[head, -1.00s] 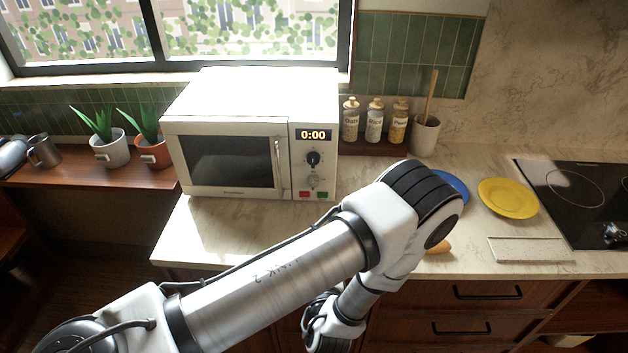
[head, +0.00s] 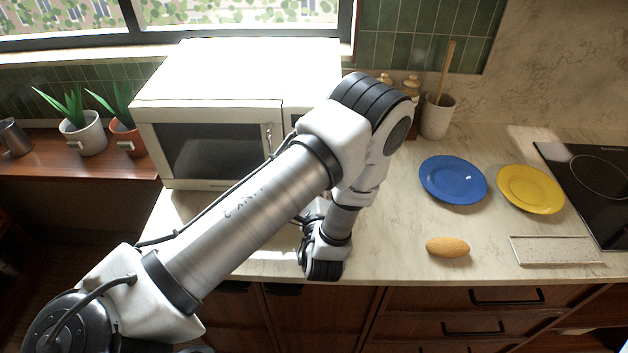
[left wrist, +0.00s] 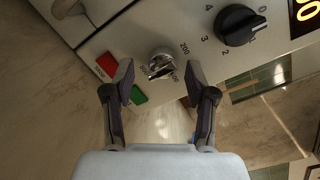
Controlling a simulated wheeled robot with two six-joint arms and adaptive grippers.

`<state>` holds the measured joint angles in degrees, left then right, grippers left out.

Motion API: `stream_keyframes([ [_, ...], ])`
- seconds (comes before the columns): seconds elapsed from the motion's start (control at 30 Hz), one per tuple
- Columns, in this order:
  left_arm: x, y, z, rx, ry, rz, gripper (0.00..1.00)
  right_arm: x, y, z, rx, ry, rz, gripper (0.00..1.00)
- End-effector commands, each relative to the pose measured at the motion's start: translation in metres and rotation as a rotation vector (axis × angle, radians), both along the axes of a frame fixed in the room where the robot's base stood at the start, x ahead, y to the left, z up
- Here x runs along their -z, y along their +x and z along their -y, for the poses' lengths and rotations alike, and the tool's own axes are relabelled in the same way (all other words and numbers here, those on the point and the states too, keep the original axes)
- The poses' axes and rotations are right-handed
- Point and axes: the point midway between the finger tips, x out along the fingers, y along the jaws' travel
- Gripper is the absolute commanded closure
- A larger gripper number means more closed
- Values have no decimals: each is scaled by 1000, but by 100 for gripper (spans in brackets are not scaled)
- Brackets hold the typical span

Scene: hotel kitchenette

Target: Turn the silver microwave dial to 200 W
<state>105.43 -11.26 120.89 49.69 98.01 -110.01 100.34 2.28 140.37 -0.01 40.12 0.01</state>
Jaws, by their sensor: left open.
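The white microwave (head: 215,75) stands on the counter at left in the head view. My left arm crosses in front of its control panel and hides the dials there. In the left wrist view the silver dial (left wrist: 161,62) shows on the white panel, with "200" printed beside it; I cannot tell exactly where it points. My left gripper (left wrist: 160,85) is open, with its fingertips on either side of the dial and just short of it in the picture. Nothing is held. My right gripper is in no view.
A black dial (left wrist: 237,25) sits near the silver one, with a red button (left wrist: 107,63) and a green button (left wrist: 138,96) alongside. A blue plate (head: 453,179), yellow plate (head: 530,189) and brown oval item (head: 447,247) lie to the right. Potted plants stand left of the microwave.

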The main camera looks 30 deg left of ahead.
Motion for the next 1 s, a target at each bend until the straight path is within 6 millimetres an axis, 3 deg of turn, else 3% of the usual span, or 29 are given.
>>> stream_keyframes([
  [0.3, 0, 5, -4, 1, 1, 0, 44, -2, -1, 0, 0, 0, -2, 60],
  [0.47, 0, 5, -4, 2, 1, 0, 100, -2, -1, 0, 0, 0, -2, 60],
  [1.0, -1, 6, -4, -1, -53, 38, 100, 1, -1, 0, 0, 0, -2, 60],
])
